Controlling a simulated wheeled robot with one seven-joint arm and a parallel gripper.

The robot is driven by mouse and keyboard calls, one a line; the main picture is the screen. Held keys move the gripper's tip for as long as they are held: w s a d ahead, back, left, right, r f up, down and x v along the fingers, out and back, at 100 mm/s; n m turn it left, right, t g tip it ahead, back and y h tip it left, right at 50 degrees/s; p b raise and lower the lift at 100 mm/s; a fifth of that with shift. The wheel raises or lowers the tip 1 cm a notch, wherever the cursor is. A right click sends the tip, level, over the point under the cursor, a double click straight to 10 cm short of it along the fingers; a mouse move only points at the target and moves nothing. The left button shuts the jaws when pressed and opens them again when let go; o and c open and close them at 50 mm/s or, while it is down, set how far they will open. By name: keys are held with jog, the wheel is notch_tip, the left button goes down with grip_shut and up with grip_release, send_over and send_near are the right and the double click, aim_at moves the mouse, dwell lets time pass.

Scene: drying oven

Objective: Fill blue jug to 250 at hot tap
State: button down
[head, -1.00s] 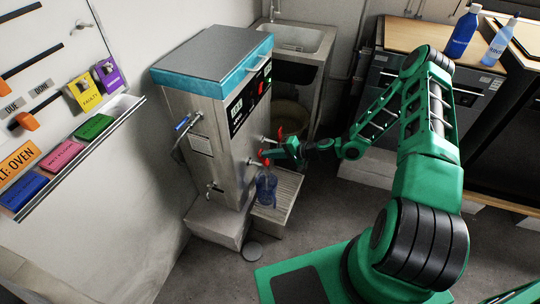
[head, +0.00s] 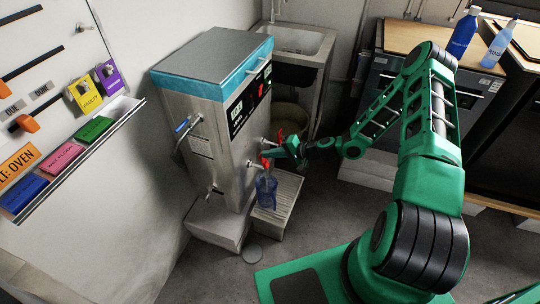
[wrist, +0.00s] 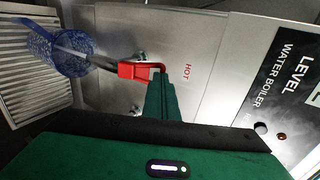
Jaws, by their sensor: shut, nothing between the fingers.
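The blue jug (head: 266,190) stands on the slatted drip tray (head: 288,189) under the front tap of the water boiler (head: 212,135). In the wrist view the see-through jug (wrist: 62,50) shows at the upper left. A pale streak, apparently water, runs from the spout into it. Its fill level and the 250 mark cannot be read. The hot tap's red handle (wrist: 140,71) is beside the HOT label (wrist: 187,72). My gripper (head: 277,153) is shut and empty, its fingertips against or very near the red handle. It also shows in the wrist view (wrist: 165,90).
A second red-handled tap (head: 280,135) is further back on the boiler's front. A sink (head: 300,42) stands behind. Blue bottles (head: 463,33) are on the counter at upper right. A round dark disc (head: 252,250) lies on the floor. Floor right of the tray is clear.

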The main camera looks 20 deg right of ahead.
jog(key=f+v, duration=0.1)
jog(key=v, duration=1.3)
jog(key=shift+s+d+f, duration=0.2)
jog(key=shift+d+f, duration=0.1)
jog(key=shift+f, duration=0.05)
